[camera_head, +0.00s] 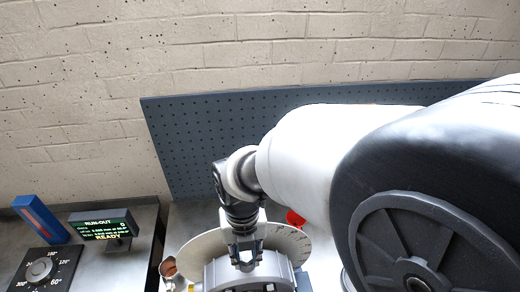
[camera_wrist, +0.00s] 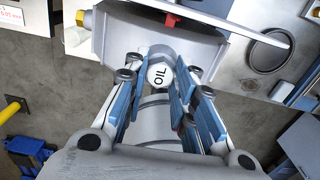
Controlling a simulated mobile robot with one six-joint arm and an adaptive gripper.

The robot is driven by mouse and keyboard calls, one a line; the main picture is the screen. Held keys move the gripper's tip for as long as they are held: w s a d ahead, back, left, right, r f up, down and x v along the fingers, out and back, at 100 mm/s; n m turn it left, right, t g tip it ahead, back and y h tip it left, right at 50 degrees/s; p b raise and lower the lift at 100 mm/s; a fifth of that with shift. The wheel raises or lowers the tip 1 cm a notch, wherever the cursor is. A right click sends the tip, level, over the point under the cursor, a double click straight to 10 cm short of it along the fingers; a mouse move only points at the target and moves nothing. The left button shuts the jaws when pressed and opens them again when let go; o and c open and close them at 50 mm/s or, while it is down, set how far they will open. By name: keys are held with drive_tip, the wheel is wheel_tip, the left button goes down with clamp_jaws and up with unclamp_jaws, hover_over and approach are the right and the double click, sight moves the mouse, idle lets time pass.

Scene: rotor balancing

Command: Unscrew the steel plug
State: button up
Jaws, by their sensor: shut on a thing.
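The steel plug (camera_wrist: 158,76) shows in the wrist view as a pale round head marked OIL, on the grey curved housing (camera_wrist: 112,38). My gripper (camera_wrist: 161,80) has its blue-sided fingers on either side of the plug and is shut on it. In the head view my gripper (camera_head: 246,262) points down onto the top of the grey housing (camera_head: 218,275). The plug cannot be made out there. How far the plug is threaded in is hidden.
A large pale disc (camera_head: 290,242) stands close behind the housing, with a red part (camera_head: 295,218) beyond it. A brass fitting (camera_head: 169,267) is at its left. The run-out display (camera_head: 104,228), a blue block (camera_head: 40,220) and a dial (camera_head: 40,270) are farther left. A pegboard (camera_head: 200,150) stands behind.

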drive_tip(key=shift+n, duration=1.2)
drive_tip(key=o, duration=1.1)
drive_tip(key=shift+p, duration=0.3)
drive_tip(key=shift+c, duration=0.2)
drive_tip(key=m, duration=1.4)
drive_tip(key=shift+m, duration=0.3)
drive_tip(key=m, duration=0.3)
drive_tip(key=shift+m, duration=0.4)
